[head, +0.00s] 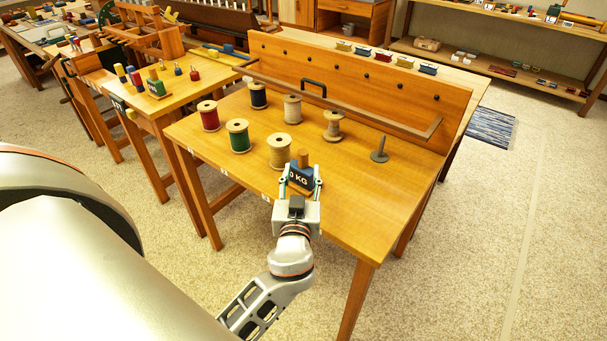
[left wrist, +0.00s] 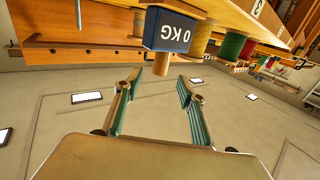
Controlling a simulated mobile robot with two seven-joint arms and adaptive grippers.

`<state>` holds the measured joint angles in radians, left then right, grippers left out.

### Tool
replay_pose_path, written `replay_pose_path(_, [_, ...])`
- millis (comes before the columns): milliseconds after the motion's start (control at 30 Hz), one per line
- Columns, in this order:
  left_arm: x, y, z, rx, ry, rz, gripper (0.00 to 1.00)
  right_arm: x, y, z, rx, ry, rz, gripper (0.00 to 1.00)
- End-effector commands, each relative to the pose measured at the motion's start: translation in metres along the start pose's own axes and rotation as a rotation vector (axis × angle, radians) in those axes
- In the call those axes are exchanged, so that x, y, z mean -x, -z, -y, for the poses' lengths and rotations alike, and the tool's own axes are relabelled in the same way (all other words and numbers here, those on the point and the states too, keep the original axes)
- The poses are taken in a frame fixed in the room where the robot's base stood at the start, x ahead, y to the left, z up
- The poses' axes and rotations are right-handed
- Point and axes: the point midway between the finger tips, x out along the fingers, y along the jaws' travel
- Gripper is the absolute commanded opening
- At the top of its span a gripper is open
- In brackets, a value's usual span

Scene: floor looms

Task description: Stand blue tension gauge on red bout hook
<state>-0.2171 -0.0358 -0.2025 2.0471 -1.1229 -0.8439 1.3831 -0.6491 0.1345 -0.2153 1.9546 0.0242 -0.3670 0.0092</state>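In the left wrist view the gauge (left wrist: 168,32) appears upside down, just beyond the open, empty fingertips (left wrist: 160,80). I cannot tell whether a finger touches it. A small red piece (head: 194,74) stands on the left table; I cannot tell whether it is the red bout hook. My right gripper is not in view.
Several thread spools, including a red one (head: 208,116) and a green one (head: 238,136), stand left of and behind the gauge. A grey spindle (head: 380,150) stands to the right. A tall wooden board (head: 400,90) closes the back. The table's right front is clear.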

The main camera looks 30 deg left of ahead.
Motion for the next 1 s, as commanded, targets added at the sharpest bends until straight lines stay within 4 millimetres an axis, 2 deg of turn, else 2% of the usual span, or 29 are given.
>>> replay_pose_path(367, [-0.036, 0.005, -0.001, 0.008, -0.004, -0.01, 0.4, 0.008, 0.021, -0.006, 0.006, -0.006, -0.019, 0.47])
replay_pose_path(633, [-0.072, 0.004, 0.0, 0.009, -0.005, -0.009, 0.4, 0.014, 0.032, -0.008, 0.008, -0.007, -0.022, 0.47])
replay_pose_path(967, [-0.078, 0.002, 0.0, 0.009, -0.004, -0.006, 0.4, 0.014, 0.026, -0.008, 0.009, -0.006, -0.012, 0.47])
replay_pose_path(1000, [-0.078, 0.002, 0.0, 0.01, -0.004, -0.006, 0.29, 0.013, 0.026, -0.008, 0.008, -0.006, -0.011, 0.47])
